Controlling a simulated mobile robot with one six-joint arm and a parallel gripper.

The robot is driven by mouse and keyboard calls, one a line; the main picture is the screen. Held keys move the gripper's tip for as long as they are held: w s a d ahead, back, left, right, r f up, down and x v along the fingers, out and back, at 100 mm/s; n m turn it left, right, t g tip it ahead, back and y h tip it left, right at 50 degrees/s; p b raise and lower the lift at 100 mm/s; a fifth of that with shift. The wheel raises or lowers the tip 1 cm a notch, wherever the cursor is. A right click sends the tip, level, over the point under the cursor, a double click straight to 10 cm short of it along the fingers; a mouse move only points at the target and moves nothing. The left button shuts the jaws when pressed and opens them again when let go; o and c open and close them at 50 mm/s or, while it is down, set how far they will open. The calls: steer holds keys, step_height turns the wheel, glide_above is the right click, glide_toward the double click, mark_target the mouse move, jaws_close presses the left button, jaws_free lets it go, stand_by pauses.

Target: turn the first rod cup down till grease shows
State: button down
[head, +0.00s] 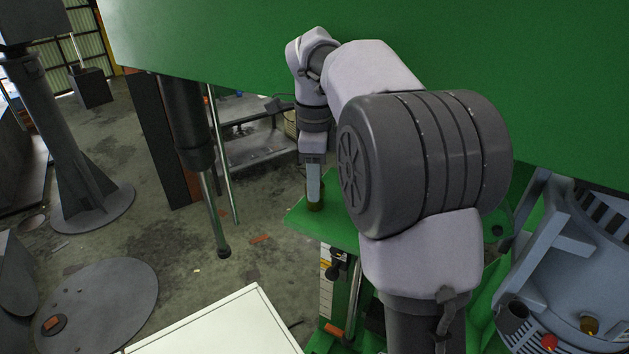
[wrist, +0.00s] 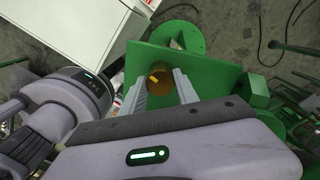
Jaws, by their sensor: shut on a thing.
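The rod cup (wrist: 160,81) is a small brass-coloured cup with a yellow mark on its top, on the green plate (wrist: 205,70) of the machine. In the wrist view my gripper (wrist: 164,82) has its two grey fingers on either side of the cup, shut on it. In the head view my gripper (head: 314,198) reaches down from above onto the cup (head: 315,207), at the edge of the green plate (head: 345,237). Most of the cup is hidden there by the fingers. I cannot see any grease.
A large green panel (head: 240,40) hangs close above my arm. A dark cylinder with a shiny rod (head: 209,210) stands left of the gripper. A white cabinet top (head: 225,325) is at the front. A grey motor housing (head: 585,250) with red and brass caps is at right.

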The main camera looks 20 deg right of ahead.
steer(key=c, duration=0.9)
jaws_free()
step_height(320, 180, up, 17)
steer(key=p, duration=0.6)
steer(key=shift+r, duration=0.2)
